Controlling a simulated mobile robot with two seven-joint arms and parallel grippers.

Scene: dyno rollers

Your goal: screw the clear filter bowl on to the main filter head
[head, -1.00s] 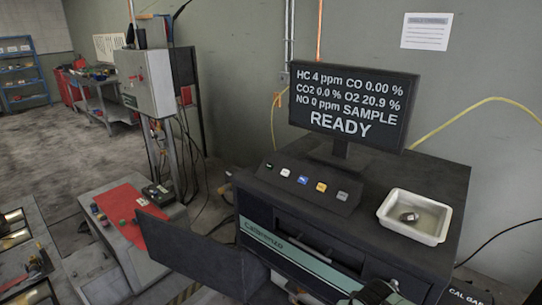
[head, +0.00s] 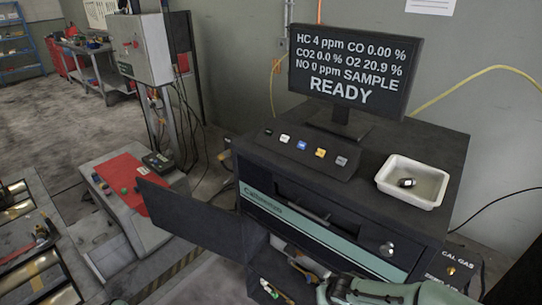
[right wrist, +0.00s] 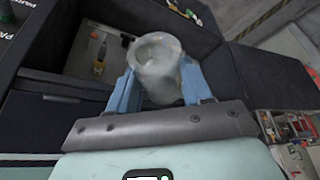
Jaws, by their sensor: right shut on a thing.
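The clear filter bowl (right wrist: 158,66) is between the blue fingers of my right gripper (right wrist: 160,84) in the right wrist view. The gripper is shut on it, and its round rim faces up in that picture. In the head view my right arm comes in at the bottom right, and its gripper end (head: 308,270) is by the open lower compartment of the dark analyser cabinet. The bowl is too small to make out there. I cannot pick out the main filter head for sure. My left gripper is not in view.
The dark cabinet (head: 310,225) has its door (head: 190,220) swung open to the left. A small bottle-like thing (right wrist: 98,62) stands in the compartment in the wrist view. A white tray (head: 386,185) with a shiny metal piece (head: 407,182) sits on top, beside the monitor (head: 355,70).

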